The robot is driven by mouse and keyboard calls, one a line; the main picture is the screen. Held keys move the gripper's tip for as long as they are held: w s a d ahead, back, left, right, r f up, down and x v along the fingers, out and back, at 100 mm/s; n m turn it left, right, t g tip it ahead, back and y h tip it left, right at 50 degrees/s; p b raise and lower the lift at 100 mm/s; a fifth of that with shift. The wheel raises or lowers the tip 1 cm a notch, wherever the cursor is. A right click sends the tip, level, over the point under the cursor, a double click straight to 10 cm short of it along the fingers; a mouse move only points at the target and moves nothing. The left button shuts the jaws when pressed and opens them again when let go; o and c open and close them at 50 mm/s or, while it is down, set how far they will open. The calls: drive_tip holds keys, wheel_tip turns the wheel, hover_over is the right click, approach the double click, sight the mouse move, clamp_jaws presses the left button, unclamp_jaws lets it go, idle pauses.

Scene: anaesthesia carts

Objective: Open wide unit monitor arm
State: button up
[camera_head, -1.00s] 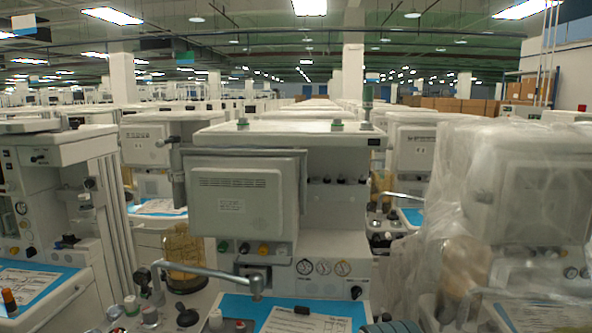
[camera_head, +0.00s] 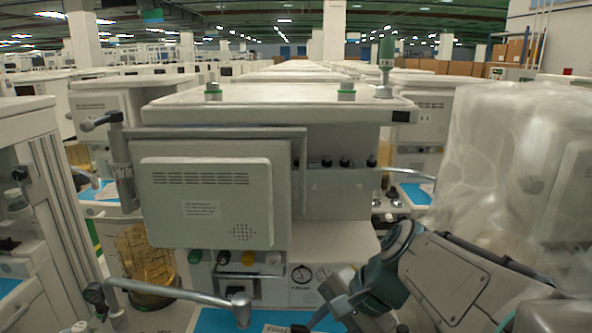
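The wide anaesthesia unit (camera_head: 340,205) stands straight ahead in the head view. Its monitor (camera_head: 205,200) hangs flat in front of the left part of the unit, with its vented back toward me. The monitor arm (camera_head: 121,160) shows as a vertical grey post at the monitor's left edge, with a dark-ended lever (camera_head: 100,122) at its top. My gripper (camera_head: 318,305) is at the bottom centre, low in front of the unit's gauges and right of the monitor. It is apart from the monitor and its arm. Its fingers are partly cut off, and their opening is unclear.
A bent metal tube (camera_head: 175,292) sticks out at the lower left, before an amber canister (camera_head: 147,255). A blue mat (camera_head: 215,322) covers the work surface. A plastic-wrapped unit (camera_head: 490,170) stands close on the right, another cart (camera_head: 30,190) on the left. A green-topped cylinder (camera_head: 385,65) stands on top.

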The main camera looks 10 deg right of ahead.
drive_tip(key=w+d+r+m+t+y, duration=0.3)
drive_tip(key=w+r+m+t+y, duration=0.15)
drive_tip(key=w+r+m, duration=0.35)
drive_tip(key=m+t+y, duration=0.3)
drive_tip(key=m+t, duration=0.2)
drive_tip(key=m, duration=0.3)
approach(305, 169)
drive_tip(key=p+x, duration=0.1)
drive_tip(key=x, duration=0.7)
drive_tip(key=shift+w+a, duration=0.1)
